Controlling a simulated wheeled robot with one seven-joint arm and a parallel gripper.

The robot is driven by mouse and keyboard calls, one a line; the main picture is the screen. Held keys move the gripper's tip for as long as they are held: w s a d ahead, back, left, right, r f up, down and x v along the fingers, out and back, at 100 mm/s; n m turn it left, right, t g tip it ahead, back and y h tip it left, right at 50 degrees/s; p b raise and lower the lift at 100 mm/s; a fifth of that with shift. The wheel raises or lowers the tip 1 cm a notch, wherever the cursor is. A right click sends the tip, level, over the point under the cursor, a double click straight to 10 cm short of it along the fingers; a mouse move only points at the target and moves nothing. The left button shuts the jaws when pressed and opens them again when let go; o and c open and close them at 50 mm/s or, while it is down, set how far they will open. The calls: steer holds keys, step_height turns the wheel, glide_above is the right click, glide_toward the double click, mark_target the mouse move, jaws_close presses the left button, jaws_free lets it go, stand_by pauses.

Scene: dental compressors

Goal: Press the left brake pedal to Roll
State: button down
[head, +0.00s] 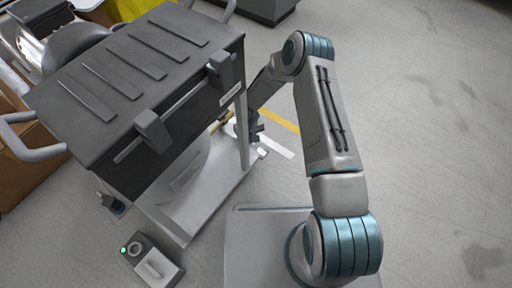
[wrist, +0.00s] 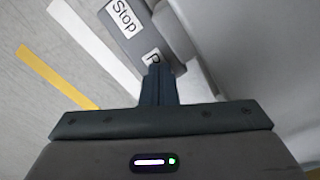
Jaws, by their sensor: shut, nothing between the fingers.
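The brake pedal (wrist: 134,32) is a dark grey bar with white labels in the wrist view. One label reads "Stop"; the other shows only an "R", its rest hidden behind my fingers. My gripper (wrist: 159,72) is shut and empty, with its fingertips over or at the "R" end; I cannot tell whether they touch it. In the head view my gripper (head: 254,133) is low beside the right side of the wheeled cart (head: 150,80), and the pedal cannot be made out there.
The cart has a ribbed black top, side handles and a pale lower base (head: 205,200). A small grey box (head: 152,262) with a green light lies on the floor in front. Yellow and white floor stripes run beside the pedal. The floor at right is clear.

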steer(key=shift+f+b, duration=0.4)
steer(key=shift+f, duration=0.2)
steer(key=shift+r+p, duration=2.1)
steer(key=shift+r, duration=1.45)
steer(key=s+d+r+m+h+p, duration=0.1)
steer(key=d+r+p, duration=0.4)
steer(key=r, duration=1)
steer(key=s+d+r+t+p, duration=0.15)
steer(key=r+p, duration=0.45)
steer(key=r, duration=0.9)
steer(key=d+r+m+h+p, duration=0.1)
steer(key=d+r+p, duration=0.4)
steer(key=r, duration=1)
steer(key=s+d+r+m+p, duration=0.1)
steer(key=s+r+p, duration=0.5)
steer(key=r, duration=0.5)
steer(key=s+d+r+t+y+p, duration=0.1)
steer(key=s+d+r+p, duration=0.1)
steer(key=s+r+p, duration=0.5)
steer(key=s+d+r+m+y+p, duration=0.1)
steer(key=s+r+p, duration=0.5)
steer(key=r, duration=1.1)
steer(key=s, duration=0.3)
steer(key=shift+s+d+r+m+p, duration=0.15)
steer(key=shift+s+m+p, duration=0.15)
steer(key=shift+s+p, duration=0.1)
